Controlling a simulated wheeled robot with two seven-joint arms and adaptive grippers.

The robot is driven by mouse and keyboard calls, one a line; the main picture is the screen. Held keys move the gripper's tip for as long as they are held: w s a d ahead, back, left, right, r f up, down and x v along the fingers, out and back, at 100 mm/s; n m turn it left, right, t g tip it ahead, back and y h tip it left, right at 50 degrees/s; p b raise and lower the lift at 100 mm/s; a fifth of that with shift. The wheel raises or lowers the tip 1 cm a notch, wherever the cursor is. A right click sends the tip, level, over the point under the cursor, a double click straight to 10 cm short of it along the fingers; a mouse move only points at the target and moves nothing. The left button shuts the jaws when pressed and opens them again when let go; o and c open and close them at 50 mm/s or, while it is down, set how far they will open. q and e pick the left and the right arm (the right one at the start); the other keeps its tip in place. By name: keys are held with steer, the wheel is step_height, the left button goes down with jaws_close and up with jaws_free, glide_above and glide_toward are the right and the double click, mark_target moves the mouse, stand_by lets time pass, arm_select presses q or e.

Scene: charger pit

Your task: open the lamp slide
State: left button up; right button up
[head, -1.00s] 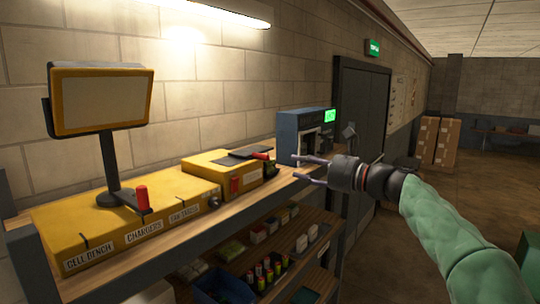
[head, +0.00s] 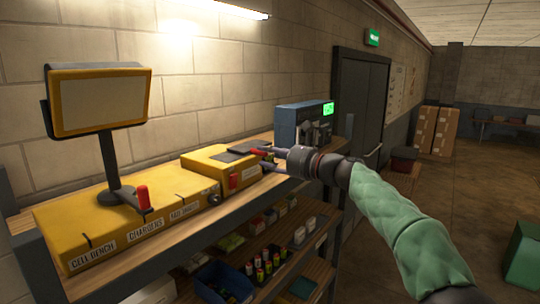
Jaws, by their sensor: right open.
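A dark flat slide plate (head: 240,149) lies on top of the small yellow box (head: 208,163) on the bench. A red handle (head: 258,152) shows at its right end; I take this for the lamp slide, but I cannot read the box's label. My right gripper (head: 264,159) is open, with its fingers pointing left at the red handle. Its fingertips partly cover the handle, and I cannot tell whether they touch it. My left gripper is not in view.
A long yellow bench box (head: 130,223) carries a framed panel (head: 97,100) on a post and a red lever (head: 143,197). A blue-grey device (head: 290,125) stands behind my gripper. Shelves with a blue bin (head: 222,283) are below. Floor at right is mostly free.

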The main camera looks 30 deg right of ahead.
jaws_close()
steer(key=s+a, duration=0.1)
steer(key=a, duration=0.1)
steer(key=a+b, duration=0.1)
steer(key=a, duration=0.1)
steer(key=s+a, duration=0.1)
steer(key=a, duration=0.1)
steer(key=shift+s, duration=0.3)
steer(key=shift+d, duration=0.1)
jaws_free()
steer(key=v, duration=1.2)
steer(key=shift+w, duration=0.1)
